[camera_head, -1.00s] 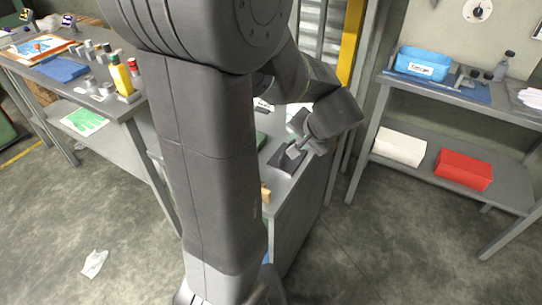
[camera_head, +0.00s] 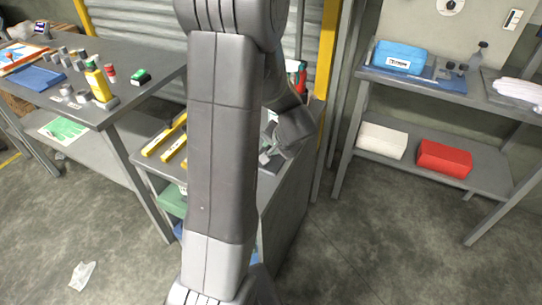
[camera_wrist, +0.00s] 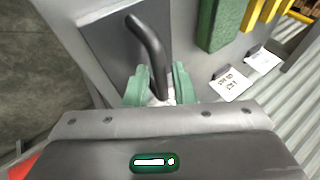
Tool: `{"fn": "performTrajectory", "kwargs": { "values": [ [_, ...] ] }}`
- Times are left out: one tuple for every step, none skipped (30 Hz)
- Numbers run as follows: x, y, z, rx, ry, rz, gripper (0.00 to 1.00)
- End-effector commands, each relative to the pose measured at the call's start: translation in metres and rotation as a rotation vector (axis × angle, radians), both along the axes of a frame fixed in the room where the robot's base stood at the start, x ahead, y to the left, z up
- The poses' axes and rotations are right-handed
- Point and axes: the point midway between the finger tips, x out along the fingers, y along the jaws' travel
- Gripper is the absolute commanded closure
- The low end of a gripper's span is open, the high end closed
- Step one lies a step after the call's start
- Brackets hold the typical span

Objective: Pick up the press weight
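The press weight shows in the wrist view as a dark square plate (camera_wrist: 97,42) with a dark bent handle (camera_wrist: 150,50) rising from it. It appears to lie on the grey cabinet top. My gripper (camera_wrist: 160,88) has green finger pads, one on each side of the handle's near end. The gap between the pads is narrow, and I cannot tell whether they touch the handle. In the head view my gripper is mostly hidden behind my arm, over the cabinet top, and the weight is hard to make out there.
Beside the weight are a green block (camera_wrist: 226,22), yellow bars (camera_wrist: 262,14) and white cards (camera_wrist: 231,84). The yellow bars (camera_head: 165,135) also show in the head view. A workbench (camera_head: 120,105) stands left, a shelf unit (camera_head: 480,150) right. Floor between is mostly clear.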

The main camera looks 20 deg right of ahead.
Motion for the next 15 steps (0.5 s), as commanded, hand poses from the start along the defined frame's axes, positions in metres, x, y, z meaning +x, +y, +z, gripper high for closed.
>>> {"fn": "performTrajectory", "kwargs": {
  "values": [
    [0.0028, 0.0004, -0.0045, 0.001, 0.002, 0.001, 0.77],
    [0.004, 0.0003, -0.0062, 0.0, 0.001, 0.0, 0.77],
    [0.0053, 0.0003, -0.0076, 0.0, 0.001, 0.0, 0.77],
    [0.006, 0.0004, -0.0083, -0.001, 0.0, -0.001, 0.77],
    [0.0065, 0.0004, -0.0087, -0.001, 0.0, -0.001, 0.77],
    [0.0069, 0.0004, -0.009, -0.002, 0.0, -0.001, 0.77],
    [0.0069, 0.0004, -0.0091, -0.002, 0.0, -0.001, 0.77],
    [0.0069, 0.0004, -0.0091, -0.002, 0.0, -0.001, 0.77],
    [0.0069, 0.0004, -0.009, -0.002, 0.0, -0.001, 0.77],
    [0.0067, 0.0004, -0.0091, -0.002, 0.0, -0.001, 0.77],
    [0.0067, 0.0004, -0.009, -0.002, 0.0, -0.001, 0.77],
    [0.0067, 0.0004, -0.009, -0.002, 0.0, -0.001, 0.81],
    [0.0067, 0.0004, -0.009, -0.001, 0.0, -0.001, 0.87],
    [0.0066, 0.0005, -0.009, -0.001, 0.0, -0.001, 0.93],
    [0.0066, 0.0005, -0.009, -0.001, 0.0, -0.001, 1.0]
  ]
}}
